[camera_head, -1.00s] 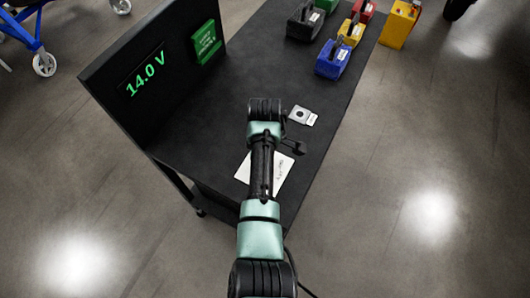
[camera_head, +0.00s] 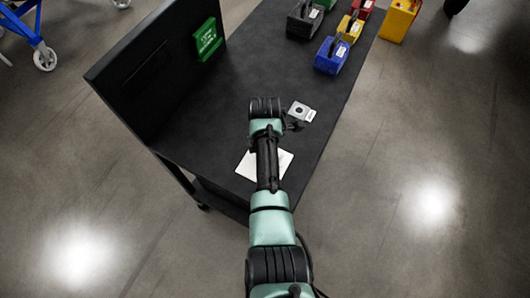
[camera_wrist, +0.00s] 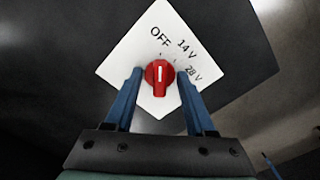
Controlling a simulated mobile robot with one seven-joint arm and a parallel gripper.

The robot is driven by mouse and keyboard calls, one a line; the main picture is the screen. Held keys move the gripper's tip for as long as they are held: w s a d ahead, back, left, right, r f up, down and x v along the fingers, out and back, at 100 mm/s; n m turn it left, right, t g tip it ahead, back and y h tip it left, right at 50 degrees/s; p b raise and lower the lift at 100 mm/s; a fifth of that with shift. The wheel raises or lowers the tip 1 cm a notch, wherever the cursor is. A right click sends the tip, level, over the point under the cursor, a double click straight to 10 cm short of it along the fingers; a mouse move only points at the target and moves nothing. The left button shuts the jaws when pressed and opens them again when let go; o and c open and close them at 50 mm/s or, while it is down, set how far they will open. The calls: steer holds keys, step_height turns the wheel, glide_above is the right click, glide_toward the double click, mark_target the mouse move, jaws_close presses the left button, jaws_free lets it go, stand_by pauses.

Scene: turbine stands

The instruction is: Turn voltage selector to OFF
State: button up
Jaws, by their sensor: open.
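The voltage selector is a red knob (camera_wrist: 159,88) on a white plate (camera_wrist: 118,68) marked OFF, 14 V and 28 V in the wrist view. Its white pointer line stands upright in the picture, toward the small mark under OFF. My gripper (camera_wrist: 159,73) is open, with one blue finger on each side of the knob; contact is unclear. In the head view the plate (camera_head: 246,166) lies on the table, partly covered by my arm, which hides the knob and fingers.
A yellow case (camera_head: 398,20) stands beyond the table's right edge.

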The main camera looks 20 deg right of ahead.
steer(key=shift+o, duration=0.8)
steer(key=shift+r, duration=0.15)
steer(key=shift+r+p, duration=2.35)
steer(key=shift+p, duration=0.05)
steer(key=shift+w, duration=0.1)
